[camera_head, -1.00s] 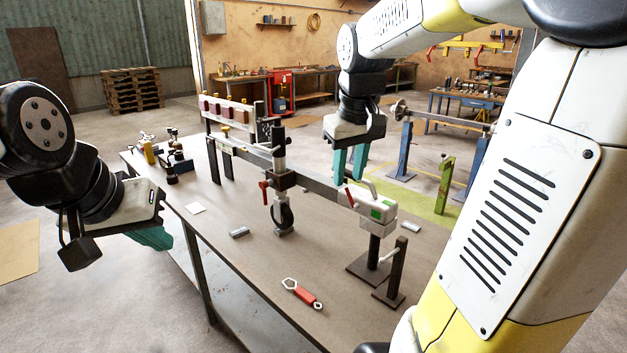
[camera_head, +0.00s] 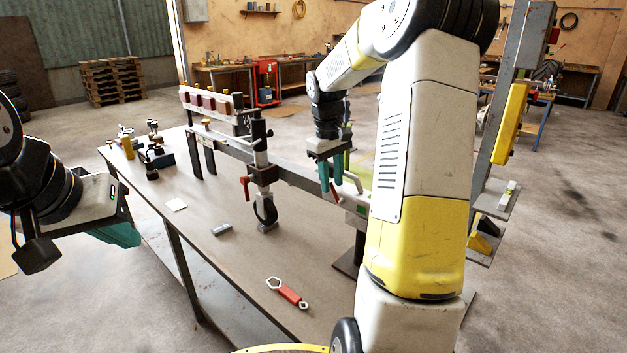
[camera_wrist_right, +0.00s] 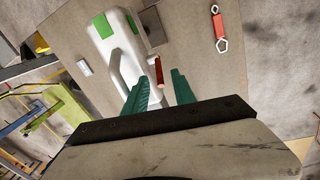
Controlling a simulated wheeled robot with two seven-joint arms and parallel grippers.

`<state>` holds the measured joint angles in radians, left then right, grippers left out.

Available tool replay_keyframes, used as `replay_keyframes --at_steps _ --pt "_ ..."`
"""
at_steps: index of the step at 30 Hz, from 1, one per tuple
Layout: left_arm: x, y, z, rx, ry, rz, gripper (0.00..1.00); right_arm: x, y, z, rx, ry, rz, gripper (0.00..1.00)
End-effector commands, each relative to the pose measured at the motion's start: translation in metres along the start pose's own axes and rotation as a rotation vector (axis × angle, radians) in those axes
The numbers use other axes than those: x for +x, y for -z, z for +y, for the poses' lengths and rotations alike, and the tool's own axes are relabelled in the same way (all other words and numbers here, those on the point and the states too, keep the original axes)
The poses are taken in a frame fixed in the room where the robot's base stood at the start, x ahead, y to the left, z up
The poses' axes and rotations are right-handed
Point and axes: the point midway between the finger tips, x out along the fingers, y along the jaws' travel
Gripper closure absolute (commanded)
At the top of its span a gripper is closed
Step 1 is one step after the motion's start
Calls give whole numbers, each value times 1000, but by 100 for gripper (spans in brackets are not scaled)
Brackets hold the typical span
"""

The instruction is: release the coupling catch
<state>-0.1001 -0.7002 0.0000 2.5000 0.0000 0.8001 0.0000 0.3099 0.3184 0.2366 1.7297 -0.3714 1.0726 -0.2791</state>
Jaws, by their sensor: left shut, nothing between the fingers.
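The white coupling head (camera_wrist_right: 120,50) with green patches sits at the end of the grey drawbar, partly hidden behind my right arm in the head view (camera_head: 349,205). The red catch lever (camera_wrist_right: 159,72) stands beside its grey handle and also shows in the head view (camera_head: 334,195). My right gripper (camera_wrist_right: 160,88) is open, its teal fingers on either side of the catch's line in the wrist view. In the head view the right gripper (camera_head: 331,180) is just above the catch; contact cannot be told. My left gripper (camera_head: 122,235) is shut and empty, left of the bench.
A jockey-wheel post with a red handle (camera_head: 246,188) stands on the drawbar. The bench front is mostly clear.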

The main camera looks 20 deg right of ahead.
Motion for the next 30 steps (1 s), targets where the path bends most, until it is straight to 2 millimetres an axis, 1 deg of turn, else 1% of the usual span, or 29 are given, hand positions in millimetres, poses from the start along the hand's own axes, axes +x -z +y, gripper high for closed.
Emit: replay_keyframes --at_steps 3,11,12,14,15,16,17,24,30 --pt "0 0 0 0 0 0 100 8 0 0 0 0 0 68" --pt "0 0 0 0 0 0 100 9 0 0 0 0 1 68" --pt "0 0 0 0 0 0 100 9 0 0 0 0 1 72" --pt "0 0 0 0 0 0 100 9 0 0 0 0 1 84" --pt "0 0 0 0 0 0 100 9 0 0 0 0 1 92" --pt "0 0 0 0 0 0 100 9 0 0 0 0 1 98" --pt "0 0 0 0 0 0 100 9 0 0 0 0 1 100" --pt "0 0 0 0 0 0 100 9 -1 0 3 2 13 100" --pt "0 0 0 0 0 0 100 6 -10 2 17 24 137 100"
